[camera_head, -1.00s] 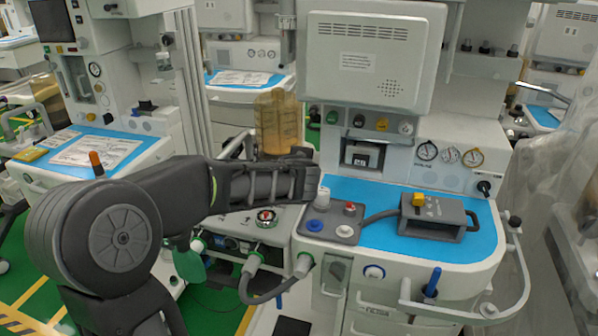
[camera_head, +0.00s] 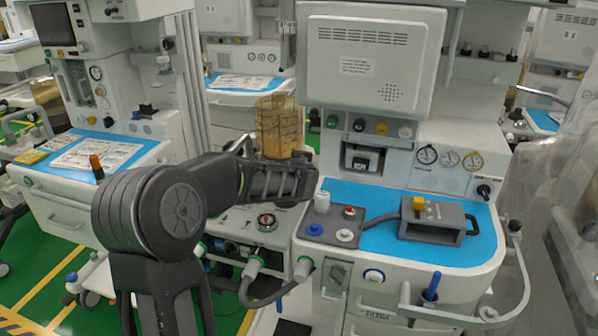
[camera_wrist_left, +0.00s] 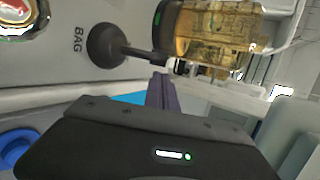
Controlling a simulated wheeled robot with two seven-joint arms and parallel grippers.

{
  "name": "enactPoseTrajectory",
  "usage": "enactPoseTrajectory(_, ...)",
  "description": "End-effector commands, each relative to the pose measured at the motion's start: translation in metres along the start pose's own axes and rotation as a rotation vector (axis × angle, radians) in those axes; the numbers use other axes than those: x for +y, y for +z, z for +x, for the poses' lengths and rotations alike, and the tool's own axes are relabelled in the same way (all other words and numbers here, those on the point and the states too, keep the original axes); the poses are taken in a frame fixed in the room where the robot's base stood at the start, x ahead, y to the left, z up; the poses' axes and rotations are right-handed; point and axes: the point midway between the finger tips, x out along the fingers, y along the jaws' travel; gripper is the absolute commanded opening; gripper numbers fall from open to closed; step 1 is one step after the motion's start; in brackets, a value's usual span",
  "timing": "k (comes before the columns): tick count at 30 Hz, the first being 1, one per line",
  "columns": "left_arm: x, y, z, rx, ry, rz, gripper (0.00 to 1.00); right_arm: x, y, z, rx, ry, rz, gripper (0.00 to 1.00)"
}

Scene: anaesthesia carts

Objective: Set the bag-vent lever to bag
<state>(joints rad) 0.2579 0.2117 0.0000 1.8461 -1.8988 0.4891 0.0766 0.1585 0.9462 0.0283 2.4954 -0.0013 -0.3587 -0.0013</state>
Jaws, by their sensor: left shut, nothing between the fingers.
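The bag-vent lever (camera_wrist_left: 105,45) shows in the left wrist view as a dark round knob on a thin dark shaft. Its round knob lies beside the printed word BAG (camera_wrist_left: 78,40), and its shaft points right toward the amber canister. My left gripper (camera_wrist_left: 160,92) is shut and empty, its dark fingers just below the shaft in that picture; I cannot tell whether they touch it. In the head view my left gripper (camera_head: 312,182) is in front of the cart, below the amber canister (camera_head: 279,127). It hides the lever there. My right gripper is not in view.
A grey panel with white, red and blue knobs (camera_head: 333,226) sits right of my left gripper. A grey box with a yellow knob (camera_head: 432,218) stands on the blue worktop (camera_head: 375,238).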

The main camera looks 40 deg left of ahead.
Motion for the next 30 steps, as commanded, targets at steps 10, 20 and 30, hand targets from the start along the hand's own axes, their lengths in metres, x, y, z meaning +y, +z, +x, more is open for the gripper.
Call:
enactPoseTrajectory(10, 0.0, 0.001, 0.028, 0.0, -0.001, 0.001, 0.0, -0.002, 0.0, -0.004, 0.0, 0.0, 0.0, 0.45)
enactPoseTrajectory(20, 0.001, 0.0, 0.029, 0.0, -0.002, 0.0, 0.0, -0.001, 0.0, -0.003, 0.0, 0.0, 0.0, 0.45)
enactPoseTrajectory(30, 0.002, -0.001, 0.03, 0.001, -0.038, -0.009, 0.0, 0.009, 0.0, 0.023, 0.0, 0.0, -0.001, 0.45)
